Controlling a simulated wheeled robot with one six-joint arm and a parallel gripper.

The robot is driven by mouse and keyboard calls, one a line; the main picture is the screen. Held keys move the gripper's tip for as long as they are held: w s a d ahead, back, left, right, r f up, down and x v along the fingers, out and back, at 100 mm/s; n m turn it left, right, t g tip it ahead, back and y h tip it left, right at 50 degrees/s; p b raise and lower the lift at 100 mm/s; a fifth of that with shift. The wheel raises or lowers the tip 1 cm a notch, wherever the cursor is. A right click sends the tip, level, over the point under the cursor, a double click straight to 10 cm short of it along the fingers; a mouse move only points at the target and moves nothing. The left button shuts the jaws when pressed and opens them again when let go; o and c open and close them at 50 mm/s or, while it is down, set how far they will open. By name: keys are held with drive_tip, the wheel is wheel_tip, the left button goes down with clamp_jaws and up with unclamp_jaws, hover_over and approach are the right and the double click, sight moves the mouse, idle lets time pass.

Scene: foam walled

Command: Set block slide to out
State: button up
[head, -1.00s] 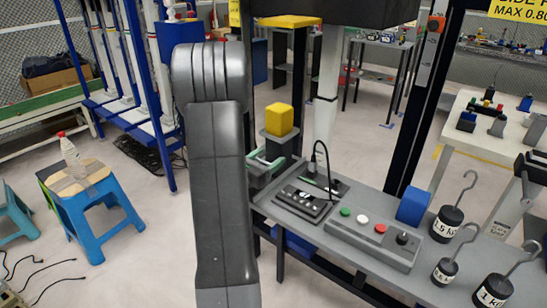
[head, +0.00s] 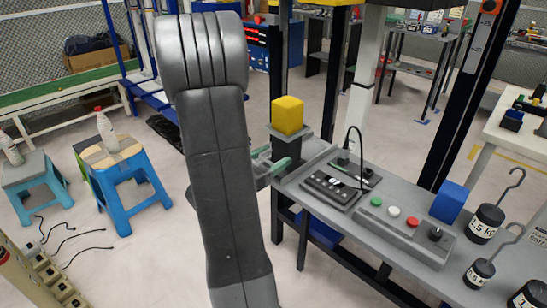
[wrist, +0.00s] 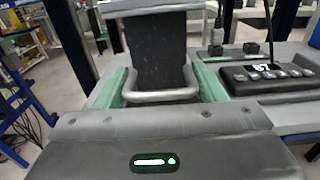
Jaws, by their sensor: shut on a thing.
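The block slide (head: 281,147) is a dark upright piece with a grey top plate at the left end of the grey bench. A yellow block (head: 288,115) sits on the plate. In the wrist view the dark face of the slide (wrist: 157,52) fills the upper middle, with a pale grey U-shaped handle (wrist: 160,96) at its foot. My gripper (head: 271,161) has green fingers and is shut on this handle; in the wrist view the fingers (wrist: 162,88) lie on either side of it. My arm hides part of the grip in the head view. The yellow block is outside the wrist view.
Right of the slide on the bench (head: 375,260) are a black keypad device (head: 331,187) with a cable, a button box (head: 405,222), a blue block (head: 449,202) and hooked weights (head: 487,222). Blue stools (head: 120,172) stand left; floor between them and the bench is open.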

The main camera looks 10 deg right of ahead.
drive_tip(key=o, duration=1.1)
drive_tip(key=shift+s+f, duration=0.15)
drive_tip(key=shift+s, duration=0.1)
drive_tip(key=shift+o, duration=0.2)
drive_tip(key=shift+a, duration=0.1)
drive_tip(key=v, duration=1.4)
drive_tip(key=shift+p, duration=0.3)
drive_tip(key=shift+b+x, duration=0.3)
drive_tip(key=shift+x, duration=6.2)
drive_tip(key=shift+a, duration=0.1)
